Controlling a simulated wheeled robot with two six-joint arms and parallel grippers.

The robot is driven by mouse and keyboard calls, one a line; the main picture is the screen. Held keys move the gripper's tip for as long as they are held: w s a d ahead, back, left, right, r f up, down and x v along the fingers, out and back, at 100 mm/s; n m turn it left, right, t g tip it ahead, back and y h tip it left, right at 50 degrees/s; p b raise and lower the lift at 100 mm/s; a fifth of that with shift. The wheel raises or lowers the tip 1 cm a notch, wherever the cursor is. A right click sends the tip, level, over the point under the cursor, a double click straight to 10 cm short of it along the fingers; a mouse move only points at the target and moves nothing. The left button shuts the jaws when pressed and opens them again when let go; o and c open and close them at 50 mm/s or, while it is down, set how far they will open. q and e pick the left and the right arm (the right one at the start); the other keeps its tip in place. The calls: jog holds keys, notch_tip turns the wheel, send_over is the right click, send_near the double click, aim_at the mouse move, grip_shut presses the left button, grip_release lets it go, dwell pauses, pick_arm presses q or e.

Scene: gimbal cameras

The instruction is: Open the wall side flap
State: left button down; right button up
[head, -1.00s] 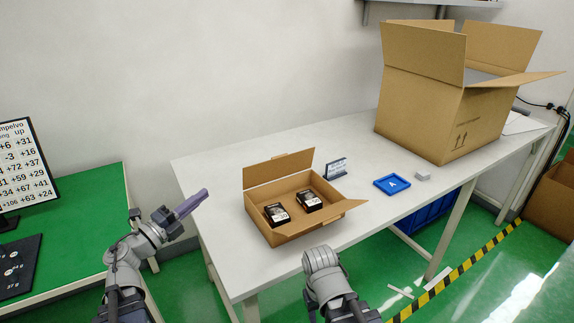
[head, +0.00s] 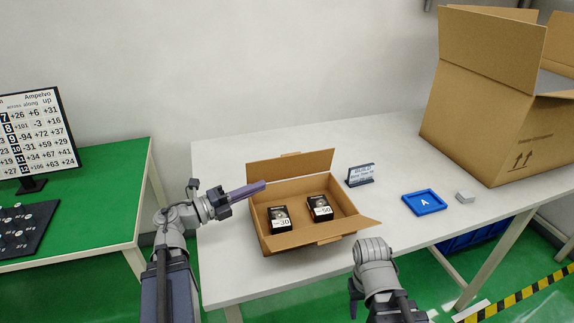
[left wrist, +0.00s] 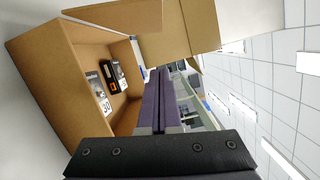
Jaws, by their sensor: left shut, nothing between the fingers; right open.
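A small open cardboard box (head: 262,225) sits on the white table, with two black packs (head: 281,218) (head: 320,208) inside. Its wall side flap (head: 300,164) stands up along the back rim, leaning slightly toward the wall. The front flap (head: 335,229) is folded outward. My left gripper (head: 261,186) is shut and empty. Its purple fingers are at the box's left back corner, near the flap's lower left end; contact cannot be told. In the left wrist view the fingers (left wrist: 160,75) are together beside the open box (left wrist: 38,70). My right arm is in front of the table; its fingers are hidden.
A small sign (head: 361,175), a blue tray (head: 424,203) and a small grey block (head: 465,197) lie right of the box. A large open carton (head: 480,125) stands at the right. The white table behind the box is clear.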

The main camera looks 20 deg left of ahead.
aim_at(284, 163)
pick_arm(q)
jog(key=x, duration=0.3)
jog(key=w+a+x, duration=0.1)
jog(key=x, duration=0.3)
jog(key=a+p+x, duration=0.1)
jog(key=x, duration=0.2)
jog(key=shift+w+d+r, duration=0.25)
jog(key=shift+w, duration=0.3)
jog(key=shift+w+a+r, duration=0.1)
jog(key=shift+w+a, duration=0.3)
jog(key=shift+w, duration=0.15)
